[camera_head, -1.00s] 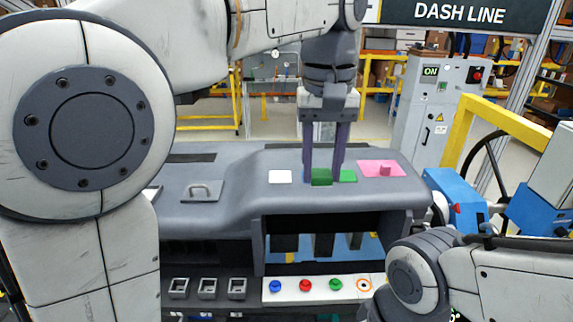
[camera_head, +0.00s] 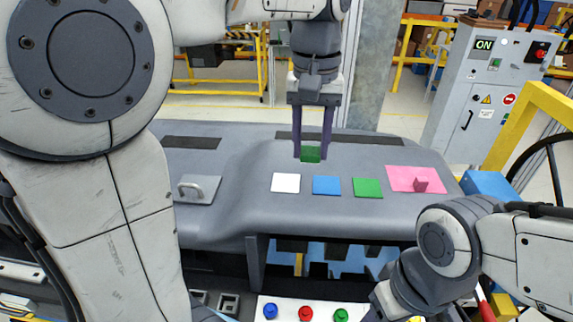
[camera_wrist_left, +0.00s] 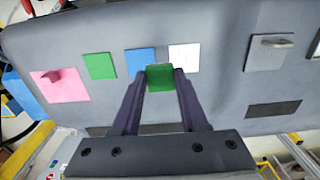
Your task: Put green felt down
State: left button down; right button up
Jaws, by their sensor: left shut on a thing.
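My left gripper (camera_head: 312,154) is shut on the green felt (camera_head: 310,155), a small dark green piece between its fingertips. The felt is over the top of the grey dashboard (camera_head: 235,215), behind the row of coloured squares. I cannot tell whether it touches the surface. In the left wrist view the felt (camera_wrist_left: 160,78) shows between the two fingers, beside the blue square (camera_wrist_left: 140,60) and the white square (camera_wrist_left: 184,57). A flat green square (camera_head: 367,188) lies on the dashboard, right of the blue square (camera_head: 326,186). My right gripper is out of view.
A white square (camera_head: 285,183) lies left of the blue one. A pink square (camera_head: 403,175) with a raised knob is at the right. A handled plate (camera_head: 197,193) is at the left. Buttons (camera_head: 306,313) sit below the dashboard front. My right arm is at lower right.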

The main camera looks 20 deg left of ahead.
pick_arm(q)
send_over(286, 183)
notch_tip(286, 183, down, 3)
jog(key=shift+w+r+p, duration=0.1)
jog(key=shift+r+p, duration=0.05)
jog(key=shift+p, duration=0.15)
notch_tip(286, 183, down, 3)
jog(key=shift+f+p, duration=0.15)
jog(key=shift+p, duration=0.25)
jog(key=shift+f, duration=0.3)
jog(key=shift+f, duration=0.15)
jog(key=shift+c, duration=2.2)
grip_release()
